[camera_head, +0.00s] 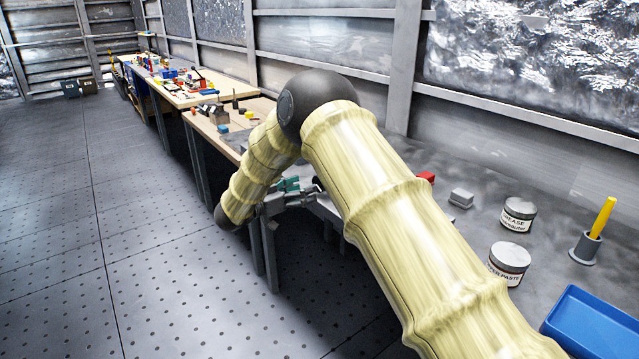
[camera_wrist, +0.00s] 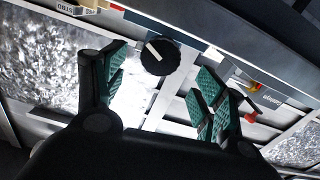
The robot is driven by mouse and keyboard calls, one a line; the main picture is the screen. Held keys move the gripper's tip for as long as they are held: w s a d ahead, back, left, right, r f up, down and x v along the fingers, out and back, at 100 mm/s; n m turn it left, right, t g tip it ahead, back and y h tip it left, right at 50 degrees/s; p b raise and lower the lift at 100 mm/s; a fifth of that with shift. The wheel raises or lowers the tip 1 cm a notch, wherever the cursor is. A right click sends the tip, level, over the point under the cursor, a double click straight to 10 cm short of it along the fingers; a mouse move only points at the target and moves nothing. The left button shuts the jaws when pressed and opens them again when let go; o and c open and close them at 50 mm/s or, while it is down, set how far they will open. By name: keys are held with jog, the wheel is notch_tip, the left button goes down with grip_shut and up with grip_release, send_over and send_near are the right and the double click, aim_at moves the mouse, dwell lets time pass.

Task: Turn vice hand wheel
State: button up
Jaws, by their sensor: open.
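In the wrist view a round black knob (camera_wrist: 158,50) with a white line across its face shows between my fingers. I cannot tell for sure whether it is the vice's hand wheel. My gripper (camera_wrist: 161,75) is open, with its teal-padded fingers to the left and right of the knob and nothing held. In the head view my gripper (camera_head: 290,185) is small, at the edge of the near grey bench. My arm crosses in front of that bench and hides part of it. No vice can be made out clearly there.
On the near bench stand a grease tin (camera_head: 517,214), a paste tin (camera_head: 508,262), a grey holder (camera_head: 585,250) with a yellow-handled tool (camera_head: 602,217), a blue tray (camera_head: 590,328) and a small grey block (camera_head: 461,197). Cluttered wooden benches run along the wall. The floor at left is clear.

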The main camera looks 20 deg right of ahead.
jog(key=shift+p+x, duration=0.45)
jog(key=shift+x, duration=2.95)
jog(key=c, duration=1.1)
jog(key=shift+o, duration=0.2)
